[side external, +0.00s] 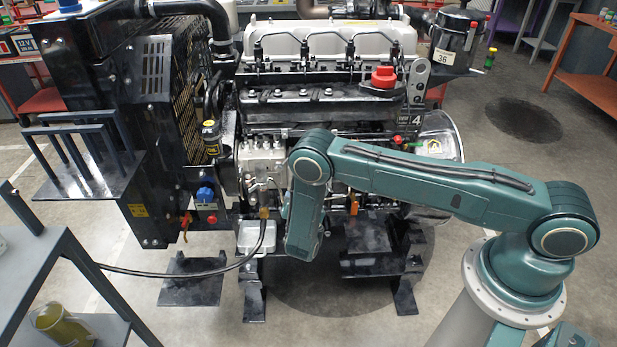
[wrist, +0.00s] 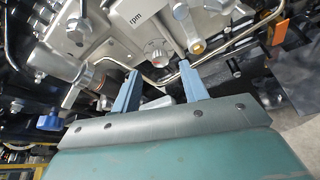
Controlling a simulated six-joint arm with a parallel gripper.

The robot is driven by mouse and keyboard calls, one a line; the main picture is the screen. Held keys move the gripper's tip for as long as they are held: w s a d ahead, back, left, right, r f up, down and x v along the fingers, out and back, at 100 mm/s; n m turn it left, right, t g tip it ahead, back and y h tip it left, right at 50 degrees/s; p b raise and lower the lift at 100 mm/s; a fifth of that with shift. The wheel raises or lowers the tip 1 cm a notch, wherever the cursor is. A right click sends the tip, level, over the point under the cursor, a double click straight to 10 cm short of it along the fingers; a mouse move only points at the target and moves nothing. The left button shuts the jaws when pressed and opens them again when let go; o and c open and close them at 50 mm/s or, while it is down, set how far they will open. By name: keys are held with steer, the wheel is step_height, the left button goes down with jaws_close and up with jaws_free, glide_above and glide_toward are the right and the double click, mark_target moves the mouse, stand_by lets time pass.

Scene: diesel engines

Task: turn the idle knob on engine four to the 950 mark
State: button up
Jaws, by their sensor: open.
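Engine four (side external: 320,125) stands in the middle of the side external view, with a plate marked 4 at its right. In the wrist view, a round pale knob (wrist: 157,50) with a red mark sits on a grey metal housing, below a plate (wrist: 133,18) lettered "rpm". The scale marks are too small to read. My gripper (wrist: 157,69) is open, with one blue-grey finger at each side below the knob. The fingers look apart from the knob and hold nothing. In the side external view, my arm hides the gripper and the knob.
A brass-ended fitting (wrist: 197,46) hangs close to the right finger. A thin metal pipe runs behind the fingers. A blue knob (wrist: 50,122) lies to the left. A black hose (side external: 170,272) runs from the engine to a grey shelf (side external: 40,270).

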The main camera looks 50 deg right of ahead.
steer(key=shift+x, duration=1.65)
jaws_close()
steer(key=shift+s+d+f+m+t+y, duration=0.1)
steer(key=shift+m+t+y, duration=0.15)
steer(key=shift+m+t, duration=0.65)
steer(key=shift+s+d+f+m+t+y, duration=0.1)
steer(key=shift+m+t+y, duration=0.25)
steer(key=shift+m, duration=1)
steer(key=shift+s+d+f+m+t+y, duration=0.1)
steer(key=shift+m+t+y, duration=0.1)
steer(key=shift+m+t, duration=0.7)
steer(key=shift+m+g, duration=0.25)
steer(key=shift+m, duration=0.1)
